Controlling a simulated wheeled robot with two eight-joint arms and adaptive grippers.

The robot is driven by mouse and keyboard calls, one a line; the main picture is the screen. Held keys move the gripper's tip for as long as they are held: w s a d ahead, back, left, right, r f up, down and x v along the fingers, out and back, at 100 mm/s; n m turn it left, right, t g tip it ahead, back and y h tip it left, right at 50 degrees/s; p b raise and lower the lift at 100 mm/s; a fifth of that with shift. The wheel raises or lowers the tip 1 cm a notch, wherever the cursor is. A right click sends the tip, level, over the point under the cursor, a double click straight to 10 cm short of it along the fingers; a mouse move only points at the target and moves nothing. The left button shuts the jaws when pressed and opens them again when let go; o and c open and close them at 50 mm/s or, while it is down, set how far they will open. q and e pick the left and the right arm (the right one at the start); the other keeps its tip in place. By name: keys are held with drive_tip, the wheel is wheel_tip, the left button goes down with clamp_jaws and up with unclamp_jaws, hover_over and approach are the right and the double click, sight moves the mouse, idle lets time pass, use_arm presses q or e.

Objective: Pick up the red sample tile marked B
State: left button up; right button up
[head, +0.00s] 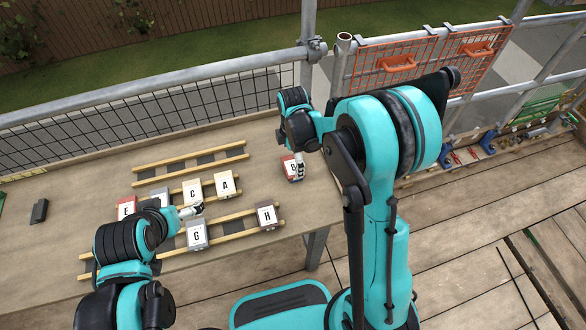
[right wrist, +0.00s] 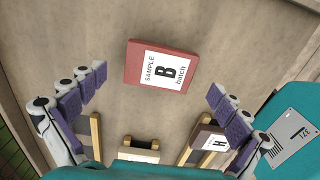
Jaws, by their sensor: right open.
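The red sample tile marked B (head: 288,172) lies on the wooden table near its right end, label up. In the right wrist view the tile (right wrist: 134,63) shows whole, with its white label facing the camera. My right gripper (head: 299,167) is over the tile's right side in the head view and partly hides it. In the right wrist view my right gripper (right wrist: 157,85) is open, its purple-padded fingers wide apart on either side and clear of the tile. My left gripper (head: 191,211) is among the other tiles; its finger state is too small to tell.
Pairs of wooden battens carry tiles marked E (head: 126,206), C (head: 192,190), A (head: 226,183), G (head: 196,235) and H (head: 267,214). A dark block (head: 39,211) lies at the left. A mesh guardrail (head: 190,104) runs behind the table. The table around B is clear.

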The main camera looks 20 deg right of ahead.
wheel_tip(320, 180, down, 2)
drive_tip(key=shift+w+f, duration=0.1)
drive_tip(key=shift+f, duration=0.1)
drive_tip(key=shift+r, duration=0.1)
drive_tip(key=shift+r, duration=0.1)
drive_tip(key=c, duration=1.4)
